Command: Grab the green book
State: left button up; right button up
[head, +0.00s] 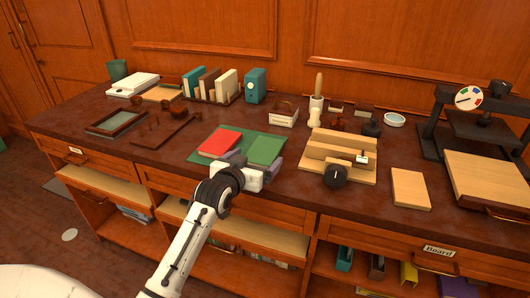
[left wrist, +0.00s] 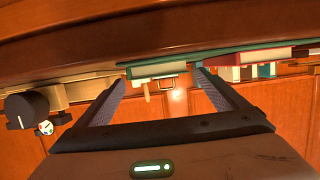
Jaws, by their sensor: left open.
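The green book (head: 266,149) lies flat on a dark green mat (head: 236,134) on the long table. A red book (head: 220,142) lies on the same mat to its left. My left gripper (head: 263,171) is at the near edge of the green book, partly hiding its front. In the left wrist view, which is upside down, the green book (left wrist: 152,70) shows between the tips of the open left gripper (left wrist: 159,80), beyond or at the fingertips. I cannot tell whether they touch it. The red book (left wrist: 245,57) is to the right there. My right gripper is out of view.
A wooden jig with a black knob (head: 335,176) stands right of the mat. A wooden board (head: 410,188) and a dark press (head: 475,125) are further right. A dark tray (head: 115,123) lies left, with upright books (head: 210,85) behind. Drawers stand open below the table's front edge.

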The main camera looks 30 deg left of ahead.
aim_at(264, 149)
pick_arm(q)
jog(key=shift+r+x, duration=0.15)
jog(key=shift+x, duration=1.15)
jog(key=shift+r+x, duration=0.15)
jog(key=shift+x, duration=1.15)
jog(key=shift+w, duration=0.1)
jog(key=c, duration=1.2)
